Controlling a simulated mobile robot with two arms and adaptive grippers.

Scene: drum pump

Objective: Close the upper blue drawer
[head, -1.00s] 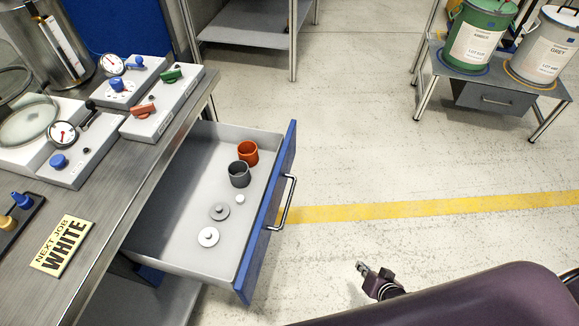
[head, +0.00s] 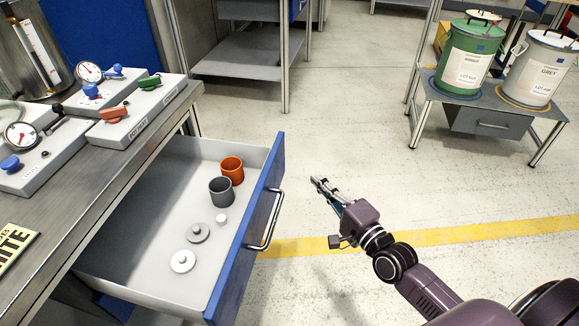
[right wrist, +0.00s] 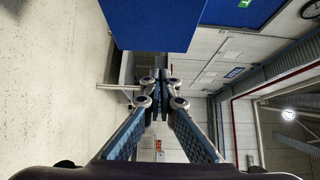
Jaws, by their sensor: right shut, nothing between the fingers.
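The upper blue drawer (head: 248,236) is pulled well out from under the steel bench, with its blue front and metal bar handle (head: 268,222) facing right. Inside it are an orange cup (head: 232,170), a grey cup (head: 221,191), a grey lid (head: 197,232), a white lid (head: 182,261) and a small white piece (head: 222,219). My right gripper (head: 318,184) is shut and empty, to the right of the drawer front and apart from it. In the right wrist view its fingertips (right wrist: 162,76) meet, with a blue panel (right wrist: 155,25) above them. My left gripper is not in view.
The bench (head: 135,165) carries control boxes with gauges and coloured knobs. A low stand (head: 490,122) at the upper right holds a green drum (head: 466,60) and a grey-white drum (head: 538,70). The floor (head: 350,130) between drawer and stand is clear.

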